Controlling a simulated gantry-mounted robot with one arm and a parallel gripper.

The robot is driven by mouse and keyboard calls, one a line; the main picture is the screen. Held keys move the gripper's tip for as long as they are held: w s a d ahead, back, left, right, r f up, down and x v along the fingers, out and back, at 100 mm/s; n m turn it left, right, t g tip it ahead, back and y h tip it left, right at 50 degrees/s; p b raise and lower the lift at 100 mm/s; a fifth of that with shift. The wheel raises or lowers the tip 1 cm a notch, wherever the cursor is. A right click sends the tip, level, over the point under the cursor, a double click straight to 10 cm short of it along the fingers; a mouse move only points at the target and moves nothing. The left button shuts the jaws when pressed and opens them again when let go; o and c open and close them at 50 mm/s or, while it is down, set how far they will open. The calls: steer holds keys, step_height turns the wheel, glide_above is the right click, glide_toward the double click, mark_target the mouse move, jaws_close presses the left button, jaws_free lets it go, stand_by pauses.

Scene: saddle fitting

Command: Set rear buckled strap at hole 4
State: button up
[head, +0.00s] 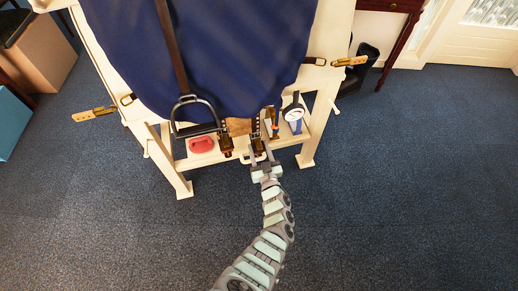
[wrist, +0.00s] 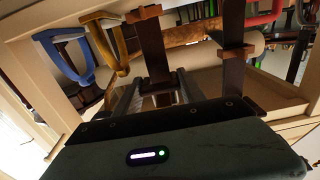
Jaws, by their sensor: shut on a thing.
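Two dark brown straps hang below the blue saddle cover in the head view: a left strap (head: 226,146) and a right strap (head: 256,142). My gripper (head: 258,160) is at the lower part of the right strap. In the wrist view, my gripper (wrist: 156,94) has its fingers on either side of a dark strap (wrist: 153,50) and is shut on it. A second strap (wrist: 232,65) hangs apart to the right there, with a band across it. The holes and buckle of the held strap are too small or hidden to read. I cannot tell which strap is the rear one.
A cream wooden stand (head: 172,172) carries the blue cover (head: 235,60). A stirrup (head: 197,130) hangs left of the straps. A red object (head: 201,145) and a round white dial (head: 293,112) are on the low shelf. The carpet in front is clear.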

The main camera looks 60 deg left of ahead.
jaws_close()
stand_by(0.4)
step_height(320, 180, up, 8)
steer(key=p, duration=0.9)
steer(key=shift+r, duration=0.25)
steer(key=shift+f, duration=0.1)
steer(key=o, duration=0.6)
jaws_free()
steer(key=shift+d, duration=0.1)
